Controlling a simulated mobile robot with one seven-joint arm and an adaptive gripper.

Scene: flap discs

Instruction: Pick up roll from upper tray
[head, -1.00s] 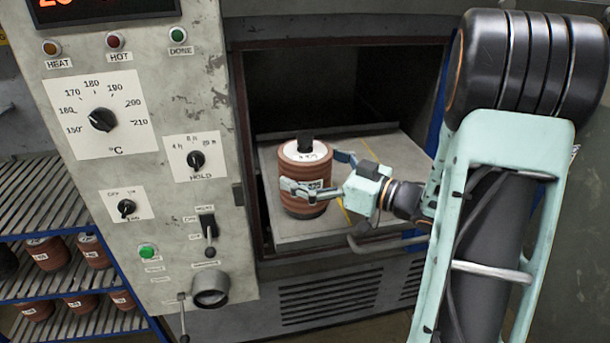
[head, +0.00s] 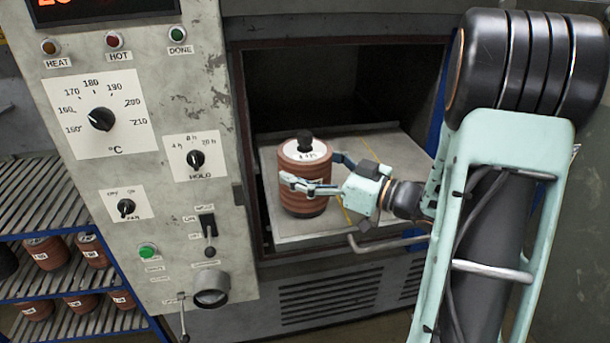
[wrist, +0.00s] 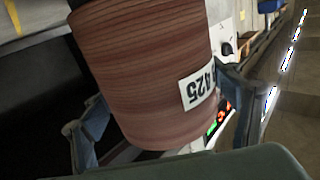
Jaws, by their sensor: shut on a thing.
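The roll (head: 304,193) is a reddish-brown ribbed cylinder with a pale top and a black knob. It stands upright on the grey tray (head: 372,150) in the oven opening. My gripper (head: 312,175) is shut on the roll, with its fingers around the sides at mid height. In the wrist view the roll (wrist: 145,75) fills the middle, with a white label ending in 425. The fingers (wrist: 165,115) show on both sides of it. Whether the roll's base touches the tray is hard to tell.
The oven's control panel (head: 150,215) with dials and switches stands close on the left. A tray handle (head: 388,243) juts out at the front. A blue rack (head: 60,290) with several similar rolls is at lower left. The oven's right frame edge is near my arm.

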